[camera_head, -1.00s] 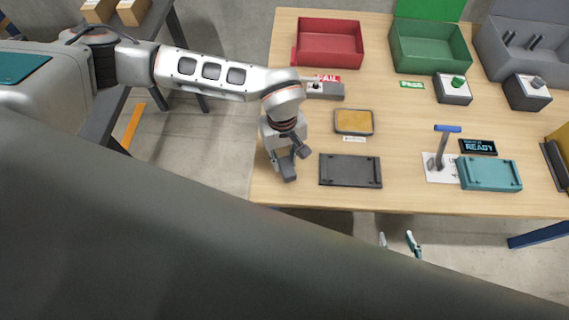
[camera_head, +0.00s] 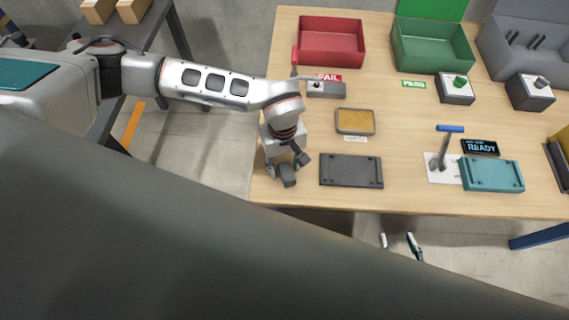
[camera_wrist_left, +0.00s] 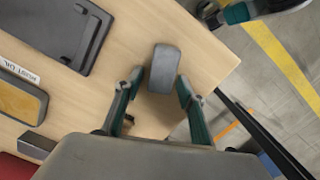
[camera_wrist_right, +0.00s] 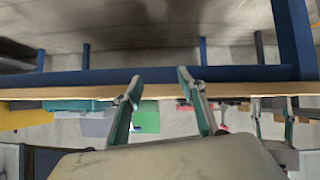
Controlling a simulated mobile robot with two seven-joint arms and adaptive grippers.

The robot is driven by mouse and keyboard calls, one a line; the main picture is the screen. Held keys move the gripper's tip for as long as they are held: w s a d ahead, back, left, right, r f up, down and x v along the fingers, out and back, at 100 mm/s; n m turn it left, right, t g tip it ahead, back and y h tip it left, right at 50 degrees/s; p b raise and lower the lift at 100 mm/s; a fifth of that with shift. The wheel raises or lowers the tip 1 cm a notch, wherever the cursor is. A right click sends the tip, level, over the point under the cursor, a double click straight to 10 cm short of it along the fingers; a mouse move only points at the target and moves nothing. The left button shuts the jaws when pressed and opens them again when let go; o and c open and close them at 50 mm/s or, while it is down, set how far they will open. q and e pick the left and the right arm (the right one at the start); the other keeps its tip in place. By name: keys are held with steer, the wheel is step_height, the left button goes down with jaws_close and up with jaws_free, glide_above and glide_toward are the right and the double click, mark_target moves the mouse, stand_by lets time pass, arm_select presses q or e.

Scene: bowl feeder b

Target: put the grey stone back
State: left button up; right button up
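The grey stone (camera_wrist_left: 165,68), a rounded grey block, appears to lie on the wooden table near its corner in the left wrist view. In the head view a grey block (camera_head: 288,177) that seems to be it shows at the left front, partly covered by my gripper. My left gripper (camera_wrist_left: 160,82) is open, its fingertips spread either side of the stone's near end, with a gap at the left finger. It also shows in the head view (camera_head: 294,166). My right gripper (camera_wrist_right: 157,76) is open and empty, below the table's front edge.
A dark plate (camera_head: 351,171) lies right of my left gripper, with a yellow-topped tray (camera_head: 355,121) behind it. A lever (camera_head: 443,148) and a teal plate (camera_head: 492,174) stand further right. Red (camera_head: 330,41) and green (camera_head: 431,45) bins are at the back.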

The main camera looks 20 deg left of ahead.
mark_target(284, 164)
arm_select(q)
steer(key=r, duration=0.4)
steer(key=r+p, duration=0.1)
steer(key=r, duration=0.1)
steer(key=shift+w+a+r, duration=0.1)
steer(key=shift+w+r, duration=0.15)
step_height(284, 164, up, 6)
steer(key=shift+a+f+p, duration=0.1)
steer(key=shift+a+p, duration=0.05)
steer(key=shift+p, duration=0.3)
arm_select(e)
steer(key=shift+s+a+r, duration=0.3)
steer(key=shift+s+r, duration=0.05)
steer(key=shift+r, duration=0.1)
steer(key=shift+w, duration=0.1)
